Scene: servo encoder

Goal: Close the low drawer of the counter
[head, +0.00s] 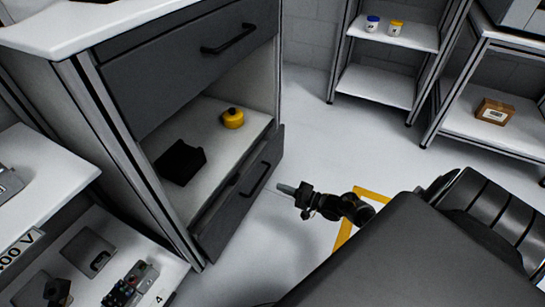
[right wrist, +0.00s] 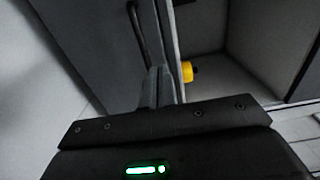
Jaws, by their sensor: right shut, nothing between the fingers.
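The low drawer (head: 222,217) of the counter (head: 125,140) has a dark grey front with a black bar handle (head: 259,178). Its front stands a little out from the counter's frame, with a narrow dark gap behind its top edge. My right gripper (head: 285,188) is shut and empty, to the right of the handle in the head view. In the right wrist view, its closed fingers (right wrist: 158,88) point toward the drawer front (right wrist: 95,45), near the handle (right wrist: 146,40). I cannot tell whether they touch it. My left gripper is not in view.
Above the low drawer, an open compartment holds a black box (head: 180,161) and a yellow round item (head: 233,118). The upper drawer (head: 180,65) is shut. Shelving (head: 375,85) and a cardboard box (head: 494,111) stand at the back right. The floor (head: 315,135) between is clear.

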